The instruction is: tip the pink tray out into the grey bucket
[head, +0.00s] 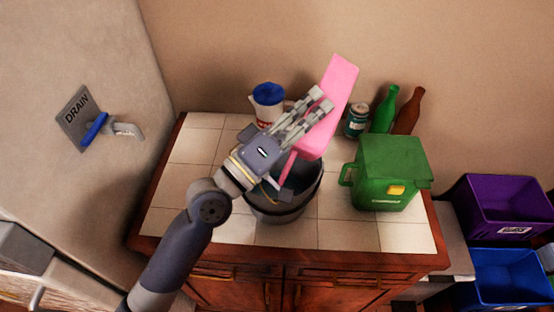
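The pink tray (335,100) is held up and steeply tilted above the grey bucket (285,208), its lower end over the bucket's opening. My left gripper (320,98) lies along the tray's left side with its fingers on the tray, and it appears shut on it. The tray's inside is turned from view, so I cannot tell what is in it. The bucket stands upright on the tiled counter. Its opening is partly hidden by my gripper and the tray; a dark grey shape shows inside, too unclear to name. My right gripper is not in view.
A green box-shaped container (390,172) stands right of the bucket. Purple (506,205) and blue (508,277) bins sit at the right. The counter's left side is clear.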

